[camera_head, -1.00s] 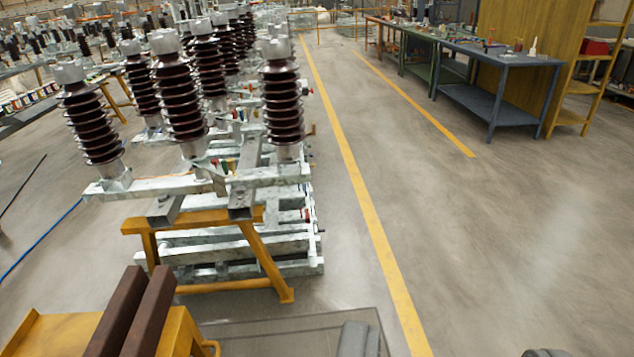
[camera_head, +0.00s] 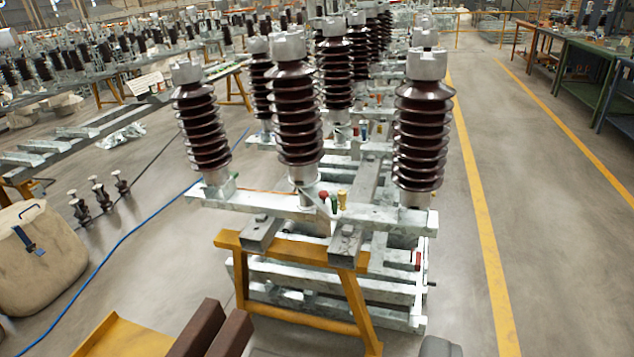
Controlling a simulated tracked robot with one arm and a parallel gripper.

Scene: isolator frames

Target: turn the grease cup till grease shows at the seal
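No part of my gripper shows in the head camera view. The isolator frame (camera_head: 270,207) is a galvanised steel frame with ribbed dark brown insulator posts (camera_head: 297,120) standing on it. Small coloured fittings sit on it near the middle post's foot: a red one (camera_head: 323,196), a green one (camera_head: 333,203) and a yellow one (camera_head: 343,199). Another red fitting (camera_head: 418,261) is at the frame's lower right. I cannot tell which of these, if any, is the grease cup. No seal or grease can be made out at this distance.
A yellow trestle (camera_head: 355,306) carries the frame. Brown bars (camera_head: 196,330) and a yellow plate (camera_head: 130,340) are close at the bottom. A beige bag (camera_head: 38,262) and a blue hose (camera_head: 122,245) lie left. The floor right of the yellow line (camera_head: 487,245) is clear up to the workbenches (camera_head: 575,75).

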